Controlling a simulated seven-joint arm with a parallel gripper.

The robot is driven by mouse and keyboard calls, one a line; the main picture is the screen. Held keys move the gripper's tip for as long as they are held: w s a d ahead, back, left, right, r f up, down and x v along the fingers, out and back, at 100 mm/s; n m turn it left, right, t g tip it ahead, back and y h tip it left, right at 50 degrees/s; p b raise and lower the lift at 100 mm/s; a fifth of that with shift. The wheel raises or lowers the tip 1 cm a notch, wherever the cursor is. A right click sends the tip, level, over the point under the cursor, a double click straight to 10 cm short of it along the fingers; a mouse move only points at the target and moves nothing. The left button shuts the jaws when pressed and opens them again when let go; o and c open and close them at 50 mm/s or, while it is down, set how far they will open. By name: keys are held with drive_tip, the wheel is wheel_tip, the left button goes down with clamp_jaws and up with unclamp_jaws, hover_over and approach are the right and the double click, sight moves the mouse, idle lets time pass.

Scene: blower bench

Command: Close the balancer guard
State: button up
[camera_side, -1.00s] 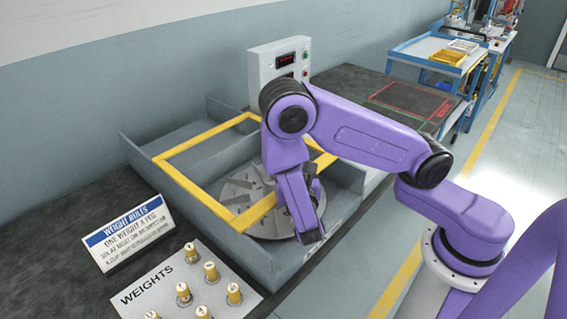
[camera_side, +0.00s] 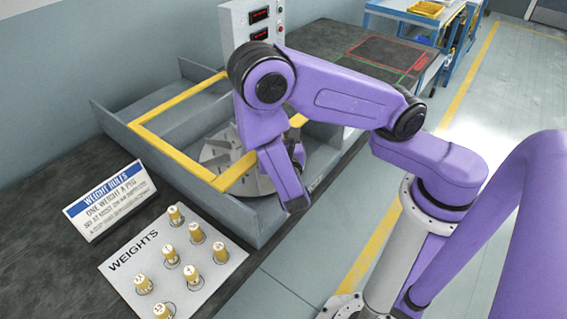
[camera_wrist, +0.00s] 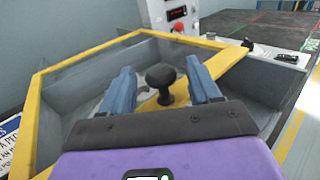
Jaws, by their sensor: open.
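The balancer guard is a yellow frame (camera_side: 172,153) over the grey balancer box (camera_side: 240,222); it looks raised at the box's rim, with the slotted round plate (camera_side: 222,150) visible through it. In the wrist view the yellow frame (camera_wrist: 38,120) spans the box, and a black knob (camera_wrist: 160,76) stands on its near bar. My gripper (camera_wrist: 160,84) is open, with one blue finger on each side of the knob. I cannot tell whether either finger touches it. In the side view my gripper's hand hides the knob and the frame's near right corner.
A control box (camera_side: 252,30) with red displays stands behind the balancer. A dark mat (camera_side: 385,55) and blue carts (camera_side: 420,25) are beyond.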

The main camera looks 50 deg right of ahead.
drive_tip(key=v, duration=1.4)
drive_tip(key=shift+s, duration=0.1)
